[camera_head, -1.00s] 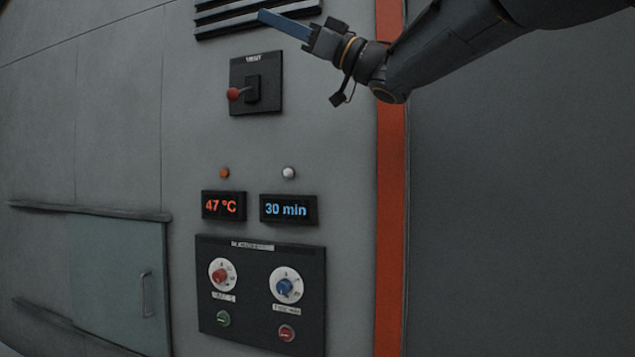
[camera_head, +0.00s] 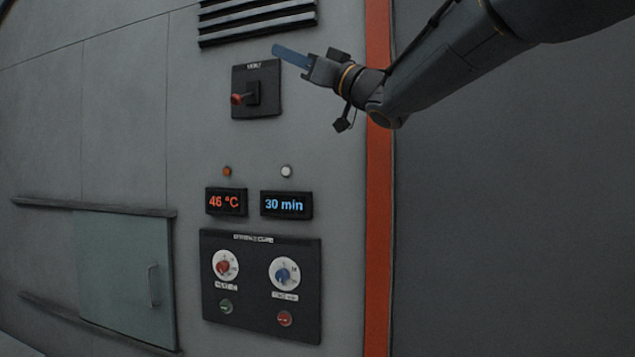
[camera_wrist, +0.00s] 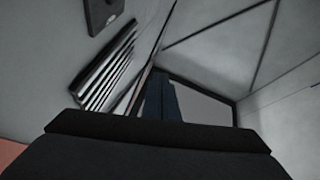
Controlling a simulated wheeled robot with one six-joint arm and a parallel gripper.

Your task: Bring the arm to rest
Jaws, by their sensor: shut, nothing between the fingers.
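My gripper (camera_head: 292,56) is at the upper middle of the head view, with its blue fingers pointing left and slightly up. The fingers are together and hold nothing. They are in front of the wall panel, below the vent slats and just right of the lever switch plate; the gap to the wall cannot be judged. In the wrist view the dark blue fingers (camera_wrist: 161,100) show above the black gripper body. My arm comes in from the upper right.
The lever switch (camera_head: 256,90) has a red knob. Vent slats (camera_head: 258,20) are above it. Displays read 46 °C (camera_head: 225,202) and 30 min (camera_head: 286,204). Below is a dial panel (camera_head: 262,325). A sliding door (camera_head: 115,275) is at lower left. An orange strip (camera_head: 379,220) runs down the wall.

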